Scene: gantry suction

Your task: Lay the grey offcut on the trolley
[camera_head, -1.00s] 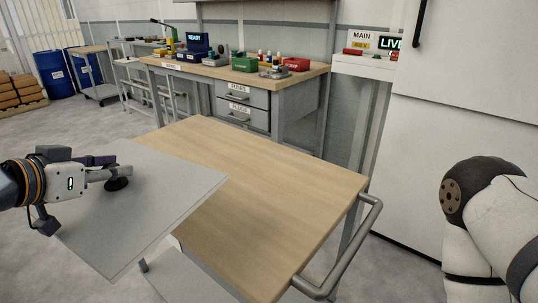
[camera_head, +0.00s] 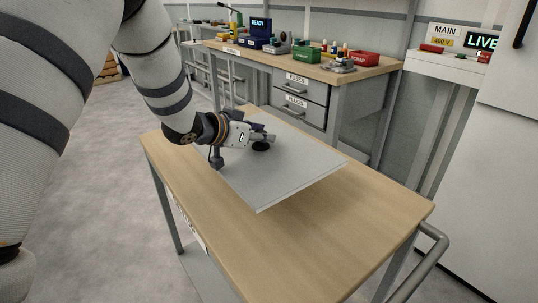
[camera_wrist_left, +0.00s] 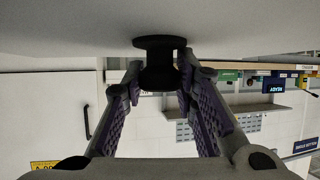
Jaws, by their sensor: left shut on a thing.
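The grey offcut (camera_head: 290,175) is a flat, thin sheet over the wooden top of the trolley (camera_head: 225,235), inside its edges in the head view. I cannot tell whether the sheet touches the wood or hangs just above it. My left gripper (camera_head: 264,138) is at the sheet's upper face, shut on a black suction cup (camera_head: 260,146). In the left wrist view the fingers (camera_wrist_left: 160,78) flank the black cup (camera_wrist_left: 158,60), whose disc meets the pale sheet (camera_wrist_left: 60,25). My right gripper is out of view.
The trolley's grey handle (camera_head: 425,262) is at the lower right. Behind stands a workbench (camera_head: 375,68) with a green box (camera_head: 307,53), a red box (camera_head: 363,58) and drawers. A white cabinet (camera_head: 510,160) is at the right. Bare wood lies in front of the sheet.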

